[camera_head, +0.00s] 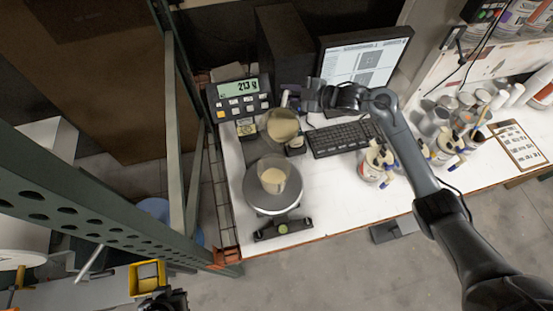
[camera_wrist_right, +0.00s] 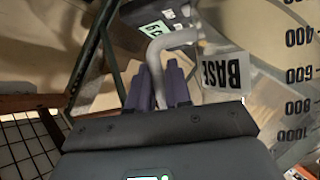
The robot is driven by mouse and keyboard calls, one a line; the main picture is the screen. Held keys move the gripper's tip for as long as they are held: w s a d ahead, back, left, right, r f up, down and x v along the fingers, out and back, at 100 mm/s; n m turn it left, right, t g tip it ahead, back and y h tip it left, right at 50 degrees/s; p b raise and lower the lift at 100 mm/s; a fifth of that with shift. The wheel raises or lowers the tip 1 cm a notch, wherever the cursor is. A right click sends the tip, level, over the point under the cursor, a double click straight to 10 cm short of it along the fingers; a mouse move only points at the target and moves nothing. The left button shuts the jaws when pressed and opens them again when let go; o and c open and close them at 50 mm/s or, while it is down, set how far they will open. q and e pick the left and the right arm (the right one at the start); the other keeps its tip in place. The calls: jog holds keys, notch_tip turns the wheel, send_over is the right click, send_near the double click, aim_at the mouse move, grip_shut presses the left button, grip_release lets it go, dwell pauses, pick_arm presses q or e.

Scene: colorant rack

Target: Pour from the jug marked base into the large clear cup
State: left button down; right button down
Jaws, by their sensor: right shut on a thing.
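The jug marked base (camera_head: 283,125) is clear with cream-coloured contents and is above and behind the large clear cup. My right gripper (camera_head: 312,97) is shut on its handle. In the right wrist view the fingers (camera_wrist_right: 158,88) close on the grey handle, beside the BASE label (camera_wrist_right: 225,70) and the volume marks on the jug's wall. The jug looks tilted; no stream is visible. The large clear cup (camera_head: 272,178) stands upright on the round scale plate (camera_head: 258,195) with cream liquid inside. My left gripper (camera_head: 172,301) shows only partly at the bottom edge.
The scale display (camera_head: 241,87) reads about 213 g. A keyboard (camera_head: 344,138) and monitor (camera_head: 365,62) stand right of the jug. Several containers with brushes (camera_head: 376,163) and a clipboard (camera_head: 515,143) are further right. A green rack frame (camera_head: 100,215) borders the left.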

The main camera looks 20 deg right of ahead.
jog(key=shift+w+r, duration=0.1)
jog(key=shift+r, duration=0.1)
jog(key=shift+r, duration=0.1)
jog(key=shift+s+r, duration=0.1)
jog(key=shift+s, duration=0.1)
dwell(0.8)
jog(key=shift+s+a+r+n+t+b, duration=0.1)
jog(key=shift+s+a+n+t+b, duration=0.05)
jog(key=shift+n+t+b, duration=0.2)
dwell(0.3)
jog(key=shift+s+r, duration=0.1)
dwell(0.6)
jog(key=shift+s+a+r+n+b, duration=0.1)
jog(key=shift+s+a+n+b, duration=0.05)
jog(key=shift+n+b, duration=0.2)
dwell(0.4)
jog(key=shift+s+a+r+t, duration=0.1)
jog(key=shift+s+t, duration=0.05)
jog(key=shift+t, duration=0.1)
dwell(0.5)
jog(key=shift+b, duration=0.3)
dwell(0.4)
